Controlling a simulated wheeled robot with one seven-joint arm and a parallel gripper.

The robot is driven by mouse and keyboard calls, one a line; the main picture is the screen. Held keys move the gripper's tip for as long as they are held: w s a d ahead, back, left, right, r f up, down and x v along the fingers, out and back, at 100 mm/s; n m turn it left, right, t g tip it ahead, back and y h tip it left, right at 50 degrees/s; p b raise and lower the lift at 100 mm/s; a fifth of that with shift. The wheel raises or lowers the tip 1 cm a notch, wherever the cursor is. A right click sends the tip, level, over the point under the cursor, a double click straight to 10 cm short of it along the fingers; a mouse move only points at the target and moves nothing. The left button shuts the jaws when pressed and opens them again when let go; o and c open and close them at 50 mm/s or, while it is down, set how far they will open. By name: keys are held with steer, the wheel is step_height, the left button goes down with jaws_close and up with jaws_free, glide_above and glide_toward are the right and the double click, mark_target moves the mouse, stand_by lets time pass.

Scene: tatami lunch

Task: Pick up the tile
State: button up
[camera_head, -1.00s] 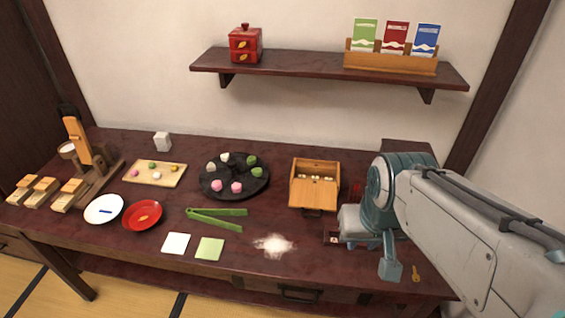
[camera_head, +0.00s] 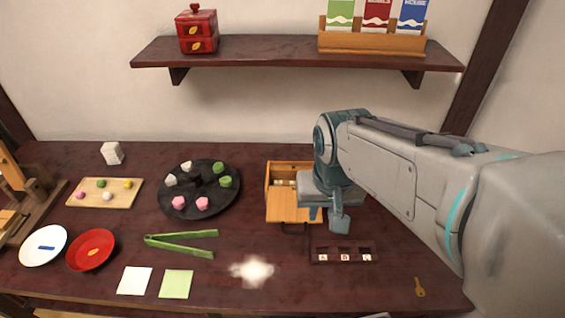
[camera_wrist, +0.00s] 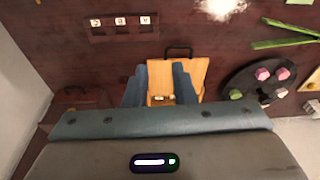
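Small pale tiles lie inside an open wooden box (camera_head: 290,208); they show at its back (camera_head: 285,182) in the head view, partly hidden by my arm. In the wrist view, pale tiles (camera_wrist: 160,99) show in the box (camera_wrist: 187,72) between my fingers, partly hidden by the gripper body. My gripper (camera_wrist: 160,82) is open and empty, with its two blue-grey fingers apart over the box. In the head view, my gripper (camera_head: 327,218) is at the right side of the box. I cannot tell its exact height above the tiles.
A dark rack (camera_head: 344,259) with slots and labels stands in front of my gripper. A key (camera_head: 420,287) lies to the right. A black round tray (camera_head: 177,211) with sweets and green tongs (camera_head: 184,251) are to the left. A shelf (camera_head: 280,57) is above.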

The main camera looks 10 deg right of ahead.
steer(key=w+a+f+m+g+h, duration=0.1)
steer(key=w+m+g+h, duration=0.1)
steer(key=w+m, duration=1.1)
steer(key=m+h, duration=0.1)
steer(key=m, duration=0.5)
glide_toward(294, 182)
steer(key=shift+g, duration=0.3)
steer(key=x, duration=0.4)
steer(key=b+x, duration=0.1)
steer(key=x, duration=0.3)
steer(key=shift+w+f, duration=0.25)
steer(key=shift+f, duration=0.05)
jaws_close()
